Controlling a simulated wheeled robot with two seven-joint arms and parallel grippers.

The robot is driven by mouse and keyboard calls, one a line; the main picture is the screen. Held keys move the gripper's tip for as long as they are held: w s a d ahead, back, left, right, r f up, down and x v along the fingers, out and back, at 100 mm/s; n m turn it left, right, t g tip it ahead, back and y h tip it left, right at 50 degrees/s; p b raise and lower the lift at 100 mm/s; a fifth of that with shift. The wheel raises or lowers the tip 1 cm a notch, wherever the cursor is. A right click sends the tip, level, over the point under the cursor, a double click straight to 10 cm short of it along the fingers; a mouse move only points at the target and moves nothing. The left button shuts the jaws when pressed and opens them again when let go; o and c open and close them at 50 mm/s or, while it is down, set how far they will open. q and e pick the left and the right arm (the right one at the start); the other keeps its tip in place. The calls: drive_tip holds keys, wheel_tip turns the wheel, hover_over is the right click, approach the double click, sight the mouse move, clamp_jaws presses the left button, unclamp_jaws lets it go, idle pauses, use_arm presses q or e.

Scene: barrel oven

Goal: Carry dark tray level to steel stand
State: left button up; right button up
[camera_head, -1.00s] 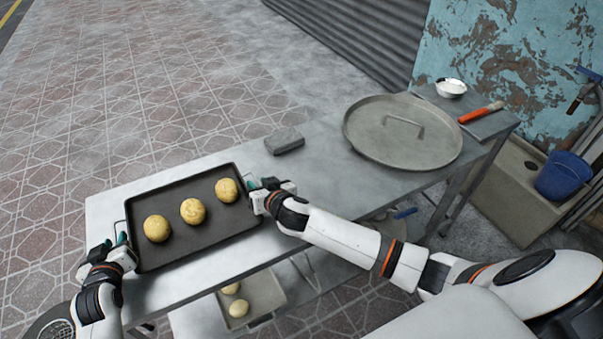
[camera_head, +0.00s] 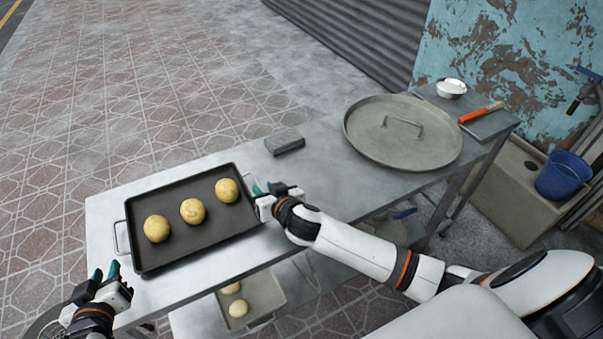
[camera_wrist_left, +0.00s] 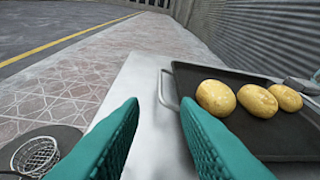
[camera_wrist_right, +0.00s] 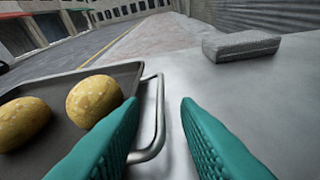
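The dark tray (camera_head: 212,238) lies flat on the steel stand (camera_head: 325,195) at its left end, with three round dough pieces (camera_head: 193,211) in a row. It has a wire handle at each short end. My left gripper (camera_head: 108,277) is open and empty, apart from the tray and nearer the front than the left handle (camera_head: 117,237). My right gripper (camera_head: 262,190) is open beside the right handle. In the right wrist view the handle (camera_wrist_right: 158,120) stands between the open fingers, near the left one.
A round metal lid (camera_head: 400,145) lies on the stand's right part, with a grey block (camera_head: 284,141) left of it. A white bowl (camera_head: 451,88) and a red-handled brush (camera_head: 481,113) sit at the far right. A lower tray (camera_head: 262,298) holds dough.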

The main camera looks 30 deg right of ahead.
drive_tip(key=v, duration=0.8)
drive_tip(key=shift+s+r, duration=0.1)
drive_tip(key=shift+s, duration=0.05)
use_arm(q)
drive_tip(key=shift+s, duration=0.1)
use_arm(e)
drive_tip(key=shift+s+a, duration=0.1)
